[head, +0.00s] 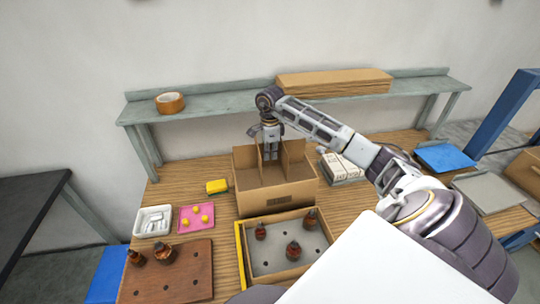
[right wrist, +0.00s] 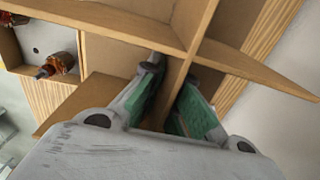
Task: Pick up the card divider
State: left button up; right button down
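The card divider (right wrist: 174,92) is a set of crossed tan card panels standing in the open cardboard box (head: 280,199). In the head view, the divider's panels (head: 293,157) rise at the box's top. My right gripper (head: 271,153) points down into the box from above. In the right wrist view, the green-padded fingers of my right gripper (right wrist: 172,108) are apart, with one divider panel between them near where the panels cross. I see gaps between the pads and the panel. My left gripper is not in view.
A tray (head: 244,272) with several brown armatures stands before the box, beside a brown holed board (head: 196,284). A yellow block (head: 217,186), pink mat (head: 184,224) and white tray (head: 139,220) lie to the left. A grey shelf (head: 220,104) runs behind.

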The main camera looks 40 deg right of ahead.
jog(key=shift+r, duration=0.1)
jog(key=shift+r+b, duration=0.8)
jog(key=shift+r, duration=4.1)
jog(key=shift+r, duration=0.15)
